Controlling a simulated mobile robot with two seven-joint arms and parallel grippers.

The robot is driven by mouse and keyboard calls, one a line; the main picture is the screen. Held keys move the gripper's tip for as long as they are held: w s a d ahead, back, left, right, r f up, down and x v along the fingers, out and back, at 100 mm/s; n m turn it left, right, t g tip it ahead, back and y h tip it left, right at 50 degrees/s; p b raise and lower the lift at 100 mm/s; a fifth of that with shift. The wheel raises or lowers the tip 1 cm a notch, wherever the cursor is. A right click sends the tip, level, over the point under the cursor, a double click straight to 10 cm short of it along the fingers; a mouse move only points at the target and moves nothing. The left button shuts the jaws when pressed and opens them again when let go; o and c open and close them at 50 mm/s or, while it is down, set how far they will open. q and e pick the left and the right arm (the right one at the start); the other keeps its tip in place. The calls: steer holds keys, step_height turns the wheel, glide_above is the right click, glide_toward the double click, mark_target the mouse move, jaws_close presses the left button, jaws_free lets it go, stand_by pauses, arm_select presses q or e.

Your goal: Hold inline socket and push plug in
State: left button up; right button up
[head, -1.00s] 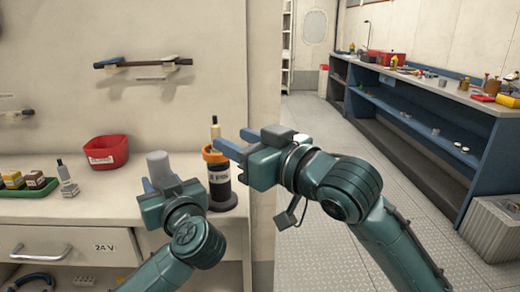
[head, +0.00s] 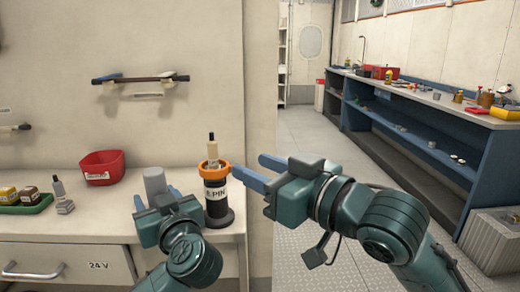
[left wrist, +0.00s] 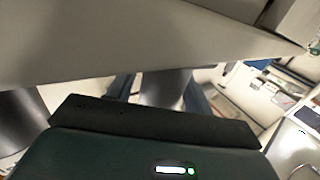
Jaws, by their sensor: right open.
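A black cylinder labelled "6 PIN" with an orange collar (head: 216,193) stands upright near the bench's right end. A pale plug-like piece with a dark top (head: 212,149) rises above the collar; I cannot tell whether it sits in it or behind. My right gripper (head: 255,171) is open and empty, just right of the collar and apart from it. My left gripper (head: 155,199) has its blue fingers apart, either side of a plain grey cylinder (head: 154,181). Whether they touch it is unclear. A grey cylinder (left wrist: 166,88) also shows beyond my palm in the left wrist view.
A red bin (head: 102,168) stands at the back of the bench. A similar grey piece with a dark top (head: 62,195) and a green tray (head: 28,208) of small blocks are at left. The bench ends beside the black cylinder; open floor lies right.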

arm_select(q)
steer(key=shift+o, duration=0.9)
